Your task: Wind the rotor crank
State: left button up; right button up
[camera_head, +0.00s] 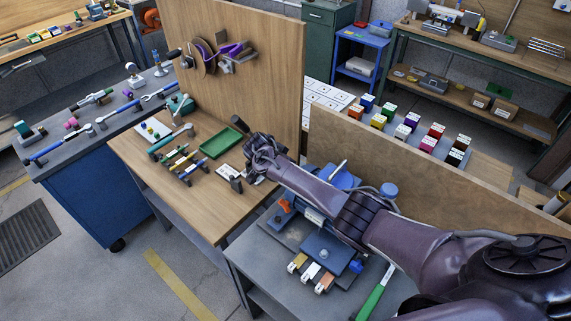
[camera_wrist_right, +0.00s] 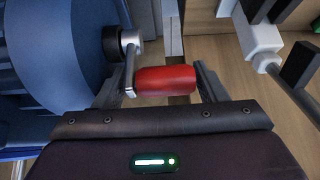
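In the right wrist view a red crank handle (camera_wrist_right: 165,80) sits on a silver crank arm (camera_wrist_right: 130,62), which joins a dark hub beside a large round blue body (camera_wrist_right: 60,60). My right gripper (camera_wrist_right: 160,88) has its fingers apart, one at each side of the red handle, with the handle lying across the gap. I see gaps at both ends and no clear grip. In the head view my right arm reaches in from the right, and the right gripper (camera_head: 256,162) is over the wooden bench's right edge. The crank is hidden there. My left gripper is out of view.
A wooden bench (camera_head: 212,215) holds a green tray (camera_head: 221,142) and tools. A tall wooden panel (camera_head: 275,80) stands behind it. A grey bench (camera_head: 285,285) with blue fittings is under my right arm. A blue cabinet (camera_head: 85,205) stands left.

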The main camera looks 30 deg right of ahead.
jog(key=b+v, duration=0.1)
jog(key=v, duration=0.6)
jog(key=shift+a+r, duration=0.25)
jog(key=shift+s, duration=0.1)
